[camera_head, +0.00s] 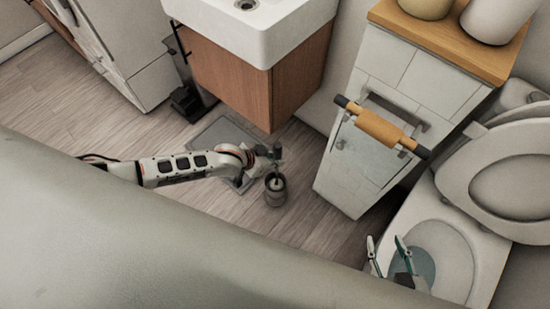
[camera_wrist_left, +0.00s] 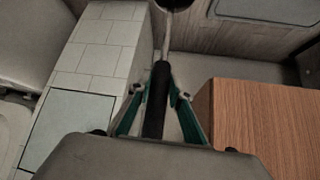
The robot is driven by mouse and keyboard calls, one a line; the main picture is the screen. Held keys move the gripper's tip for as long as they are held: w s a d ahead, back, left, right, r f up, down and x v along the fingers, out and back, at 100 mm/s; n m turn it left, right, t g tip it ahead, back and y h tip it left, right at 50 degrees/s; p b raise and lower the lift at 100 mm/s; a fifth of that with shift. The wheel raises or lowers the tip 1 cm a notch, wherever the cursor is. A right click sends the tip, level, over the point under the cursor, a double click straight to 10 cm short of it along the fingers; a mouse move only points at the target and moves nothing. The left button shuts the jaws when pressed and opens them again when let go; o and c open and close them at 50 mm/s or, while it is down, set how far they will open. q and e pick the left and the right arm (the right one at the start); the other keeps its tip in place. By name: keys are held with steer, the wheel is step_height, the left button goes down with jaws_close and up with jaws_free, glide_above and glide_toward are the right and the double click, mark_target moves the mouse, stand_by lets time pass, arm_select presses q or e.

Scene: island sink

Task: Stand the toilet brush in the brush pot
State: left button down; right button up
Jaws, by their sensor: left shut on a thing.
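The grey brush pot (camera_head: 275,194) stands on the floor in front of the wooden sink cabinet. My left gripper (camera_head: 275,153) is above the pot in the head view. In the left wrist view, my left gripper (camera_wrist_left: 160,92) is shut on the black handle (camera_wrist_left: 157,98) of the toilet brush. The pale brush rod (camera_wrist_left: 167,38) runs from the handle to a dark round shape at the top edge. In the head view the brush's lower part is at the pot's opening; how deep it sits is unclear.
The wooden sink cabinet (camera_head: 235,75) is close behind the left gripper. The toilet (camera_head: 455,245) is at right. A grey mat (camera_head: 222,133) lies on the floor.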

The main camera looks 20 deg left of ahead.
arm_select(q)
steer(key=c, duration=1.8)
jaws_free()
steer(key=shift+s+a+f, duration=0.25)
steer(key=shift+s+f, duration=0.4)
steer(key=shift+f, duration=0.3)
steer(key=shift+o, duration=0.2)
steer(key=shift+w+r, duration=0.25)
steer(key=shift+r, duration=0.1)
arm_select(e)
steer(key=shift+s+d+f, duration=0.1)
steer(key=shift+f, duration=0.4)
arm_select(q)
steer(key=v, duration=1.2)
arm_select(e)
steer(key=shift+r, duration=0.1)
arm_select(q)
steer(key=shift+d, duration=0.1)
